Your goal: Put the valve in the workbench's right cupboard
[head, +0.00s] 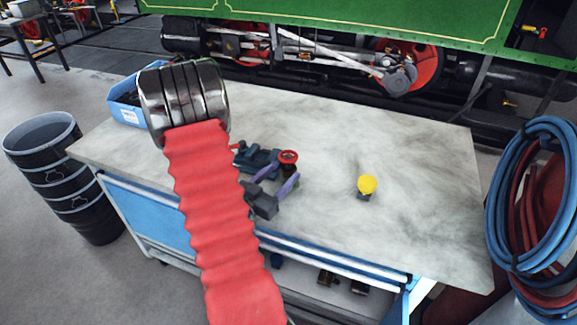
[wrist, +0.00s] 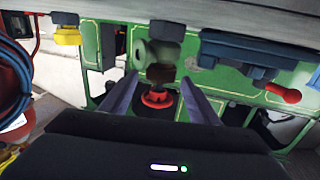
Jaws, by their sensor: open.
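The valve (head: 288,157) has a red handwheel and stands on the pale worktop of the workbench (head: 420,150). In the wrist view its red wheel (wrist: 157,97) shows between my fingers, with its grey-green body beyond. My gripper (head: 285,173) is open, its two purple fingers pointing at the valve; the wrist view shows the fingers (wrist: 160,80) on either side of it. I cannot tell whether they touch it. Below the worktop, the right cupboard (head: 340,300) shows a pale inside, and a blue door edge (head: 405,300) stands out at its right.
A dark teal vise-like tool (head: 258,158) with a red handle lies just left of the valve. A yellow-topped part (head: 367,185) stands to the right. A blue bin (head: 125,108) is at the back left. Dark parts (head: 326,277) sit in the cupboard. The worktop's right side is clear.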

